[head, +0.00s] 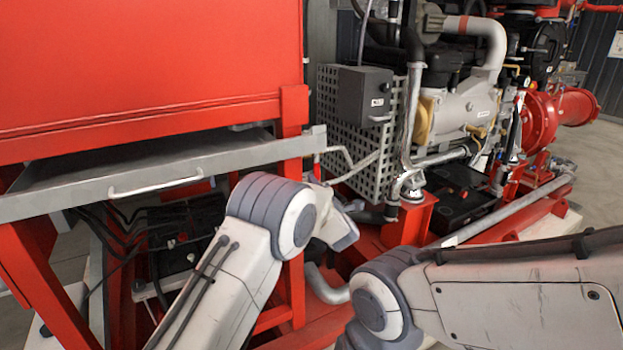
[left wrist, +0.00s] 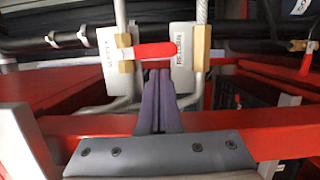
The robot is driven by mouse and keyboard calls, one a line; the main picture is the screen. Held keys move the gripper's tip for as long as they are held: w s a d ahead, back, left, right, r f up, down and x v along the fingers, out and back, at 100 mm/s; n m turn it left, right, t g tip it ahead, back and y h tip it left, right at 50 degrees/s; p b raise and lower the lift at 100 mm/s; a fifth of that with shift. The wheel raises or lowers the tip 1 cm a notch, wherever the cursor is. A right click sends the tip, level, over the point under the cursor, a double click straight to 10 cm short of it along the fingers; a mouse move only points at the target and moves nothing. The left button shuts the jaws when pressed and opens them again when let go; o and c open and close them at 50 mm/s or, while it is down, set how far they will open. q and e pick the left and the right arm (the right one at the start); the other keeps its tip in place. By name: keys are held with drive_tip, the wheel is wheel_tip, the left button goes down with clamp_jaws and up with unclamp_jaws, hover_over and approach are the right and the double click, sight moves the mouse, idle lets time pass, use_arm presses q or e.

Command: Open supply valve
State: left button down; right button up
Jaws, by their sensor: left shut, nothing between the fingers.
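In the left wrist view, a red lever handle (left wrist: 155,50) lies horizontal, reaching right from a brass valve body (left wrist: 125,52) on a vertical pipe. A pale tag (left wrist: 100,62) beside that valve seems to read "SUPPLY", though it is small. A second brass valve body (left wrist: 202,47) stands to the right, next to a tag (left wrist: 182,68) that seems to read "RETURN". My left gripper (left wrist: 158,72) is shut and empty, its fingertips just below the red handle; I cannot tell if they touch it. The head view hides the valves and my left fingertips. My right gripper is out of view.
A red frame beam (left wrist: 80,125) crosses below the valves. Another red lever (left wrist: 305,62) is at the far right. In the head view, a perforated guard (head: 345,130), a grey box (head: 365,93) and a grey tray (head: 80,195) surround my left arm.

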use_arm(q)
drive_tip(key=shift+x, duration=1.05)
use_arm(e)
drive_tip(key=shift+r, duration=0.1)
